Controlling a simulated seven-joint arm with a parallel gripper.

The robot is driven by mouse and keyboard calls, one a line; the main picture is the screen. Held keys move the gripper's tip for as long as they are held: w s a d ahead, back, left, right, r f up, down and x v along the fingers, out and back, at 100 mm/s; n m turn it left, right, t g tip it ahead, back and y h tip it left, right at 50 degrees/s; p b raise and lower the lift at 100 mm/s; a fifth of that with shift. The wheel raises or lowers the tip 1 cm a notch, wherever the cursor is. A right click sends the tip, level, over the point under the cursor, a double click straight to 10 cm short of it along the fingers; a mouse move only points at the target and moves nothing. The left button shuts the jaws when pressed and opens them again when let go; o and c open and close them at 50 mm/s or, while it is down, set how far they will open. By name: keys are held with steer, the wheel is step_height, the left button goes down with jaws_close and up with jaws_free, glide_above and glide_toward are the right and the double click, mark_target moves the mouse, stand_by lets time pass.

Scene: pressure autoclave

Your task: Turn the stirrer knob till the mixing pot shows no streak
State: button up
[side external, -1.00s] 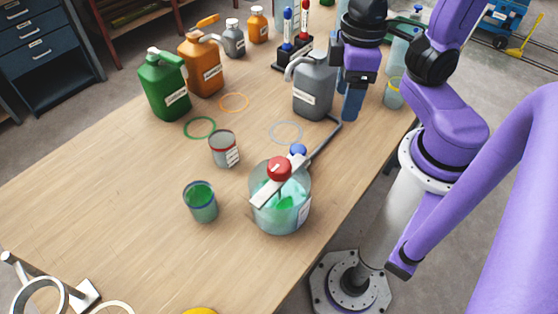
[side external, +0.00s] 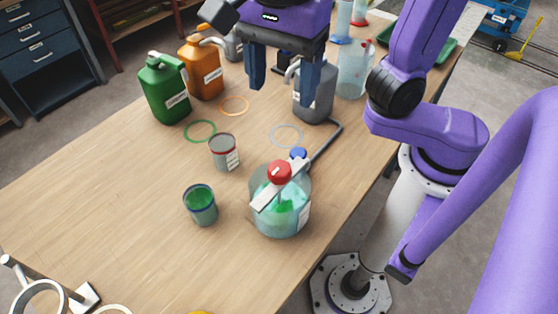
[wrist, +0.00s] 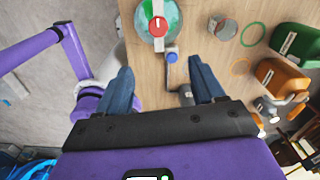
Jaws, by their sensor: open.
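The mixing pot (side external: 268,218) is a clear vessel with pale liquid and darker green streaks inside; it also shows at the top of the wrist view (wrist: 174,13). The red stirrer knob (side external: 279,171), with a white mark, sits on a pale bar across the pot; it also shows in the wrist view (wrist: 158,27). My gripper (side external: 280,88) is open and empty above the table, behind the pot in the side view. In the wrist view, its blue fingers (wrist: 163,85) are spread apart, with the knob beyond them. Nothing is between the fingers.
A blue knob (side external: 298,154) sits at the bar's end near a grey bent arm (side external: 325,141). A cup of green liquid (side external: 201,203) and a grey can (side external: 224,152) stand left of the pot. Green (side external: 164,90), orange (side external: 201,70) and grey (side external: 318,98) jugs stand behind.

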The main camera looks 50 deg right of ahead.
steer(key=m, duration=0.2)
glide_toward(279, 168)
step_height(279, 168, down, 9)
stand_by(0.6)
steer(key=shift+c, duration=0.3)
steer(key=c, duration=1)
